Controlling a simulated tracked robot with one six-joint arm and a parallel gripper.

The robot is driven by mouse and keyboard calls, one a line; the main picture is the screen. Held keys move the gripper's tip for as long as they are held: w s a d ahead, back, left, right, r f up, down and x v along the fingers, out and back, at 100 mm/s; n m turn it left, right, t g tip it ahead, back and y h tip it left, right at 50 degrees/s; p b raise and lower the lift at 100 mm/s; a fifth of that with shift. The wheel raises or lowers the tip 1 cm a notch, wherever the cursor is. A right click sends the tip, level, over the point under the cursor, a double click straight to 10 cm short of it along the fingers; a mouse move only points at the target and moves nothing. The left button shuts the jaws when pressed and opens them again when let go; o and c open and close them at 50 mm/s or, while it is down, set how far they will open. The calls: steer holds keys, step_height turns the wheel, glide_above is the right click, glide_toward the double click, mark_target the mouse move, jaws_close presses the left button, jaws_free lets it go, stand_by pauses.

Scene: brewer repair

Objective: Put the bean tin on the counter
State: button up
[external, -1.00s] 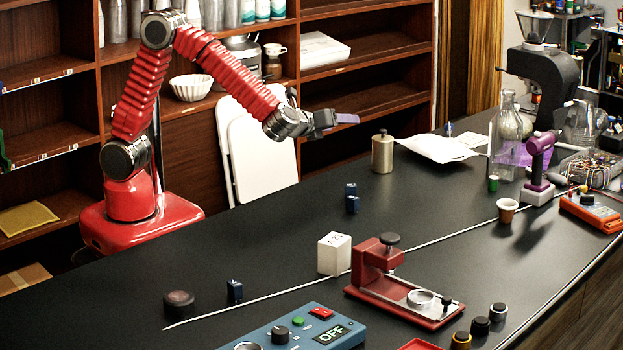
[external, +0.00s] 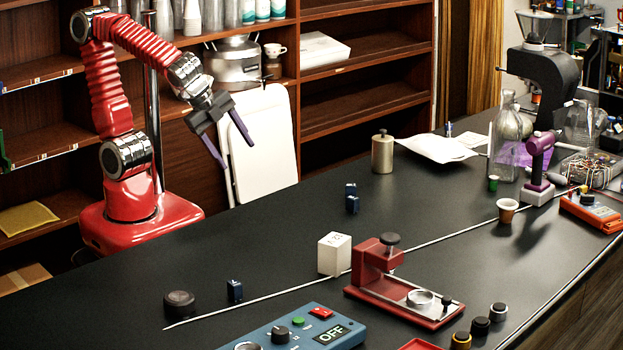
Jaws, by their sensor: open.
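The bean tin (external: 382,153), a beige-grey metal cylinder with a small knob on its lid, stands upright on the dark counter (external: 270,240) near its back edge, left of a white paper. My gripper (external: 232,152) is open and empty, its two long fingers spread and pointing down. It hangs in front of the white folded chair at the back edge, left of the tin in the picture and well apart from it.
The counter between the gripper and the blue blocks is clear.

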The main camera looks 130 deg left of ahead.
steer(key=s+d+n+t+h, duration=0.1)
steer(key=d+h, duration=0.1)
steer(key=d, duration=0.5)
steer(key=s+d+n+t+h, duration=0.1)
steer(key=s+d+t+h, duration=0.1)
steer(key=d, duration=0.5)
steer(key=shift+s+d+r+n+h, duration=0.25)
steer(key=shift+d+r+n+h, duration=0.05)
steer(key=shift+h, duration=0.3)
